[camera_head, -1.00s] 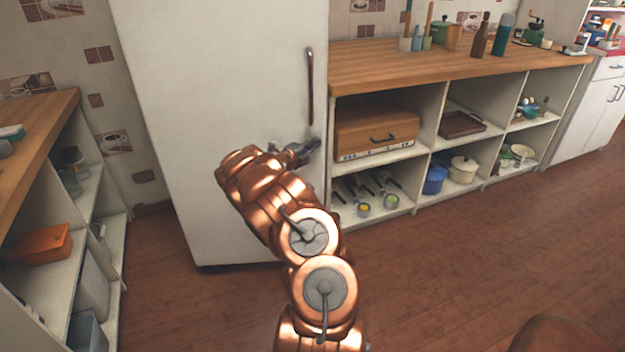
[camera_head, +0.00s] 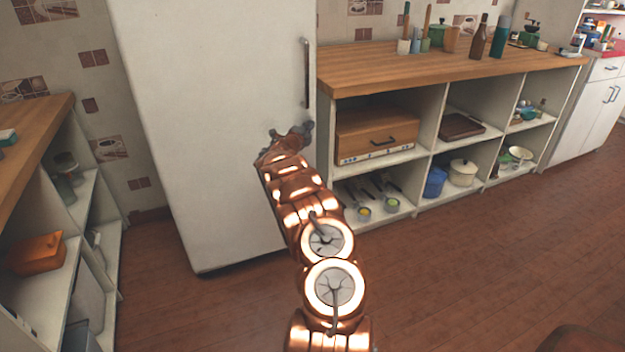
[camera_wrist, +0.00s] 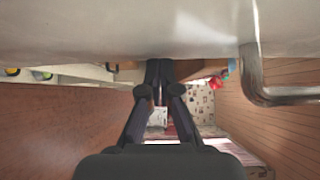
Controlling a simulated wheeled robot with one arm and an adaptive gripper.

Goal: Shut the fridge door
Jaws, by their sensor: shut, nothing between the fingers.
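The white fridge door (camera_head: 215,120) fills the middle left of the head view, with a grey vertical handle (camera_head: 306,72) near its right edge. Any gap between door and fridge body is hidden, so I cannot tell how far it stands open. My gripper (camera_head: 304,128) is shut and empty, just below the handle at the door's right edge; I cannot tell whether it touches. In the wrist view the shut fingers (camera_wrist: 159,68) lie alongside the pale door surface (camera_wrist: 120,25), with the handle (camera_wrist: 262,85) to their right.
A wooden-topped shelf counter (camera_head: 400,75) stands right beside the fridge, holding a bread box (camera_head: 375,132) and pots. Another counter (camera_head: 35,135) is at the left.

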